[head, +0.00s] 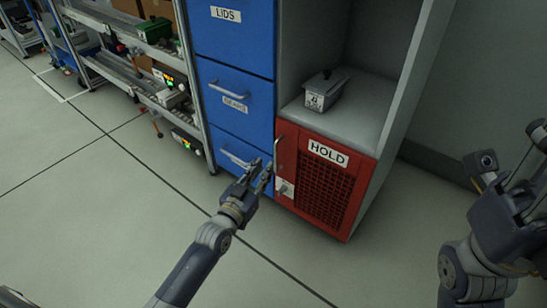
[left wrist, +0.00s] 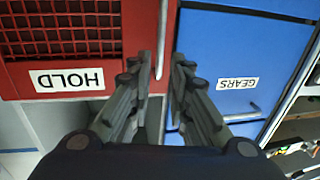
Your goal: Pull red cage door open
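The red cage door (head: 322,190) with a HOLD label and dark mesh is closed at the bottom of the grey cabinet. Its slim vertical handle (head: 277,153) is on the door's left edge; a pale latch plate (head: 285,188) sits below it. My left gripper (head: 261,173) is open just in front of that edge. In the left wrist view, the handle (left wrist: 161,40) lies between the directions of the two open fingers, with no clear contact. My right gripper (head: 538,132) is at the right edge, partly cut off, its fingers unclear.
Blue drawers (head: 236,80) stand directly left of the door. A rack (head: 150,75) of parts stands further left. The floor (head: 120,215) in front is clear.

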